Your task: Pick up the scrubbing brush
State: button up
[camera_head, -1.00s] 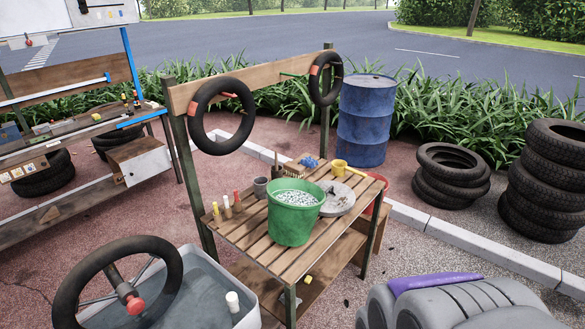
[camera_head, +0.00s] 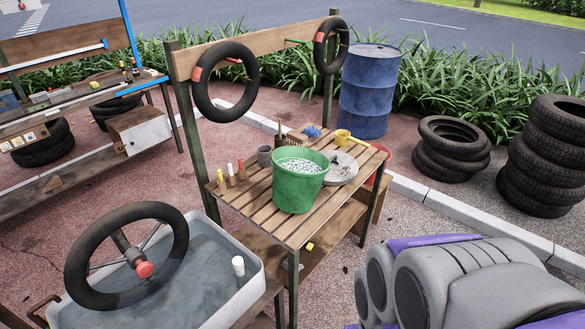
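A small tan block (camera_head: 297,137) that looks like the scrubbing brush lies on the slatted wooden table (camera_head: 253,202), behind the green bucket (camera_head: 297,190). It is small and partly hidden, so I cannot be sure of it. A blue scrunched item (camera_head: 312,131) is right beside it. A dark upright thing with a thin handle (camera_head: 279,137) stands just to its left. My gripper is not in view. Only grey and purple parts of my arm show at the lower right, apart from the table.
White pellets fill the bucket. A blue barrel (camera_head: 366,95) and tyre stacks (camera_head: 545,165) stand behind.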

aim_at(299, 139)
jog(key=i+l, duration=0.25)
jog(key=i, duration=0.2)
jog(key=i+l, duration=0.3)
jog(key=i, duration=0.15)
jog(key=i+l+z, duration=0.1)
jog(key=i+l, duration=0.2)
jog(key=i, duration=0.15)
jog(key=i+l, duration=0.2)
jog(key=i, duration=0.25)
jog(key=i+l+z, duration=0.1)
jog(key=i+l, duration=0.15)
jog(key=i, duration=0.2)
jog(key=i+l, duration=0.2)
jog(key=i, duration=0.25)
